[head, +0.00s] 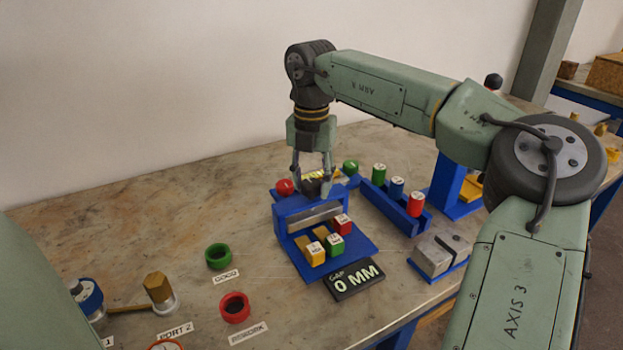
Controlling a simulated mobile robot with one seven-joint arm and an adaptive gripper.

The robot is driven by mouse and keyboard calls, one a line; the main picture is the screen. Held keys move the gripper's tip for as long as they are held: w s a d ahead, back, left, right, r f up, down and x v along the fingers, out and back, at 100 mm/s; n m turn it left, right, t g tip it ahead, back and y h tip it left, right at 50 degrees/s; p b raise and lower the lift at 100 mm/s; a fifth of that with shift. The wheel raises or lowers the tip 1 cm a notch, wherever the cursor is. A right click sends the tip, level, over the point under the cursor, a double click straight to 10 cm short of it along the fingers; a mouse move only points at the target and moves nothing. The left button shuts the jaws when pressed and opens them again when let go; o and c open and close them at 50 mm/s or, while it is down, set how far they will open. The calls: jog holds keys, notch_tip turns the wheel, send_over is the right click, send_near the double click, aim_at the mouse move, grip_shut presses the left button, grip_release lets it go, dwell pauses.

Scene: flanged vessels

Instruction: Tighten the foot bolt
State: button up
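My gripper (313,186) points down over the back of a blue fixture (330,262). Its two fingers are apart, with a dark piece between or just behind them. I cannot tell whether they grip it. The fixture has a grey metal bar along its raised part and small yellow, green and red labelled blocks in front. A black sign (354,281) before it reads "GAP 0 MM". No part is clearly recognisable as the foot bolt. A brass hex-headed piece (157,287) stands on a pale base at the lower left, near a "PORT 2" label.
A blue rack (393,208) with green, blue and red capped pieces stands right of the fixture. A grey slotted block (440,255) sits near the table's right edge. Green (218,256) and red (235,307) rings lie at front left. The table's back left is clear.

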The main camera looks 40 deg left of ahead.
aim_at(312, 183)
jog(key=shift+o, duration=1.3)
jog(key=shift+r, duration=0.1)
notch_tip(312, 183, up, 12)
